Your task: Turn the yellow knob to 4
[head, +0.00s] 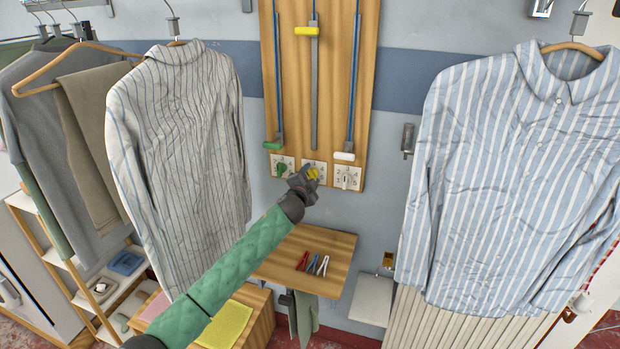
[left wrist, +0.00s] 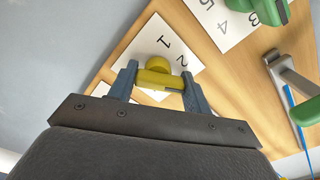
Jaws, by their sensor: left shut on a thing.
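The yellow knob (head: 314,173) is the middle one of three knobs low on the wooden wall panel, on a white number plate. My left gripper (head: 306,181) is at it and partly covers its plate. In the left wrist view the two fingers of my left gripper (left wrist: 160,80) close on either side of the yellow knob's (left wrist: 156,77) bar. The digits 1 and 2 show on its plate (left wrist: 150,47); the rest are hidden by the knob and gripper. Which number it points to I cannot tell. My right gripper is not in view.
A green knob (head: 281,168) and a white knob (head: 346,179) flank the yellow one. Sliders with green, yellow and white handles (head: 343,156) run above. Striped shirts (head: 180,150) hang on both sides.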

